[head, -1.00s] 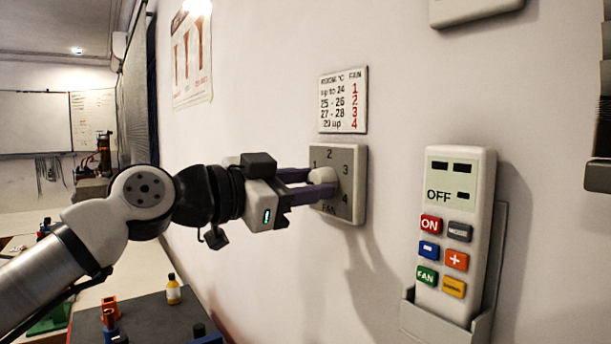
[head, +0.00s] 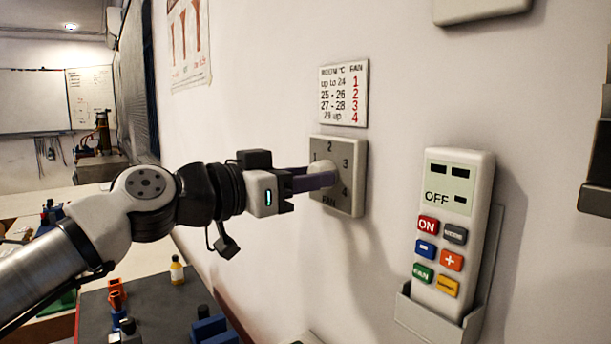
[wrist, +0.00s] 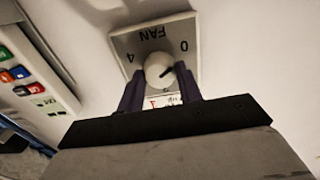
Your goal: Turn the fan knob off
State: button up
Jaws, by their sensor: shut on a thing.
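The fan switch (head: 352,200) is a grey square plate on the wall, marked 1 to 4 in the head view, with FAN at its bottom. My gripper (head: 322,180) is shut on its round white knob (head: 320,168), which the fingers partly hide. In the wrist view the plate (wrist: 122,44) appears upside down, with 4 on the left and 0 on the right. The knob (wrist: 157,66) sits between the dark fingertips (wrist: 160,82). A dark pointer mark on it slants up and right, roughly to the 0 side; its exact setting is hard to tell.
A temperature and fan speed chart (head: 343,93) hangs just above the switch. A remote (head: 453,235) showing OFF stands in a wall holder (head: 428,322) to the right. A dark bench top (head: 155,318) with a yellow bottle (head: 177,272) lies below my arm.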

jog(key=o, duration=1)
jog(key=b+v, duration=0.3)
jog(key=v, duration=1.1)
